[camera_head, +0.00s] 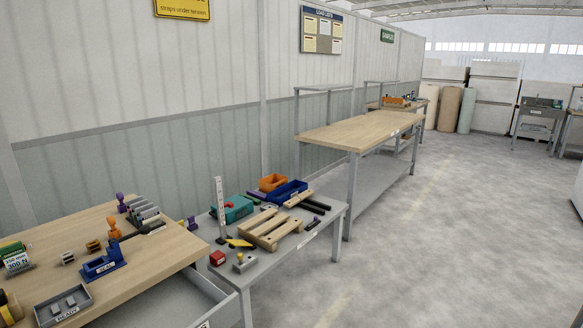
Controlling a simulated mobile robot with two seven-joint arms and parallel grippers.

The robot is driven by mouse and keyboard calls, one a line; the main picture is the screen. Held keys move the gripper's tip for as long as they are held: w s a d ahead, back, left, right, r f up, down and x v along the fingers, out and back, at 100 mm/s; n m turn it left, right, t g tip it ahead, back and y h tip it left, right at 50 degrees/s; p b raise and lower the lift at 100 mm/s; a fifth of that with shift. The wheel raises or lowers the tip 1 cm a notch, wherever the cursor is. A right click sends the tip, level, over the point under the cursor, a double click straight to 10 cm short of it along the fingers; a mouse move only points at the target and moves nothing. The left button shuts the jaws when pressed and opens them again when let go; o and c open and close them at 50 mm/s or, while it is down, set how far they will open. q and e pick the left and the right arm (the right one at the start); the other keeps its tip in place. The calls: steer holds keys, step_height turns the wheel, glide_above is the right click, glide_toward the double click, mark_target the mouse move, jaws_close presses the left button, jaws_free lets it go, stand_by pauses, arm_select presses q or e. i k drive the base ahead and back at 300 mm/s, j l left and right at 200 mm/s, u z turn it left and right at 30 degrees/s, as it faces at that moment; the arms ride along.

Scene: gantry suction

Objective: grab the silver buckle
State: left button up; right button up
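A grey tray labelled READY (78,313) sits at the near left corner of the wooden bench. Small silver-grey pieces (70,301) lie inside it; they look like buckles, but they are too small to tell for certain. Two small brass-and-dark pieces (67,258) (93,246) lie apart on the bench top behind the tray. Neither of my grippers shows in the head view.
The wooden bench (155,262) also holds a blue SEAL fixture (103,265), an orange-handled tool (114,230) and strap rolls. A grey table to the right carries a small pallet (270,228), bins and a red block (217,258). The floor (400,260) at right is clear.

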mark_target(68, 257)
steer(key=u, duration=1.4)
steer(key=i+j+u, duration=0.2)
steer(key=i, duration=0.3)
steer(key=l, duration=0.1)
